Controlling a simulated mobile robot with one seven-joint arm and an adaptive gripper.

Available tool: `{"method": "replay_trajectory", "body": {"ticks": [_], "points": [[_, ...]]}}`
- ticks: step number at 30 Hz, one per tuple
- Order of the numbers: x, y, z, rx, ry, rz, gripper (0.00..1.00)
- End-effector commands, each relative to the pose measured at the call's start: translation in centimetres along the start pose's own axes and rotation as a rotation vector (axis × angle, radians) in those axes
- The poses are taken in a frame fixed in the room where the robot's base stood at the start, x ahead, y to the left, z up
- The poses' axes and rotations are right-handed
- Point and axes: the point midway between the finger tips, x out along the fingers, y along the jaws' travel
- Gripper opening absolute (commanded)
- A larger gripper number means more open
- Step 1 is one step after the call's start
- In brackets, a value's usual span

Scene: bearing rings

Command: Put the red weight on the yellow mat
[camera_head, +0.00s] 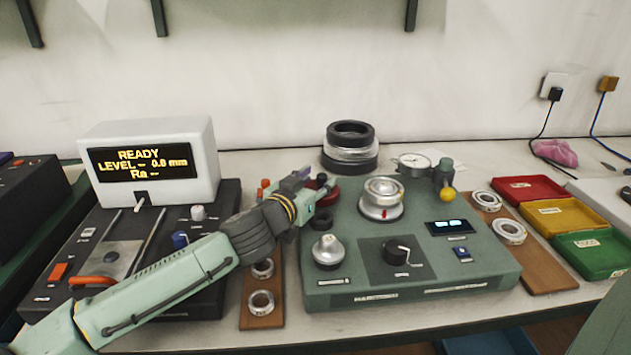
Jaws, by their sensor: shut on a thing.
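My gripper (318,187) is at the upper left corner of the green instrument, shut on the red weight (330,197). The weight is a dark red round piece at the fingertips, partly hidden by the gripper. I cannot tell whether it is clear of the surface beneath. No flat yellow mat shows plainly; the yellow thing in view is a shallow tray (585,224) at the right, between a red tray (550,187) and a green tray (603,262). The yellow tray is well away from my gripper.
The green instrument (470,272) carries a metal ring on a spindle (382,199), a dial gauge (414,165) and knobs. Stacked rings (350,150) stand behind it. Boards with bearing rings lie on both sides. A display unit (160,130) stands at left.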

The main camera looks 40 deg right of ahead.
Motion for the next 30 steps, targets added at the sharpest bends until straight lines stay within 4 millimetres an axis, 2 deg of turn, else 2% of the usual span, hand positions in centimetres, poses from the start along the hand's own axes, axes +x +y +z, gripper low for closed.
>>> {"method": "replay_trajectory", "body": {"ticks": [9,10,18,27,30], "points": [[0.03,0.03,0.20,-0.001,0.004,0.001,0.00],[0.06,0.03,0.36,-0.001,0.000,0.000,0.41],[0.05,0.02,0.29,0.000,0.000,0.000,0.59],[0.04,0.01,0.22,0.000,0.000,0.000,0.61],[-0.04,0.00,-0.36,0.003,0.000,0.000,0.61]]}}
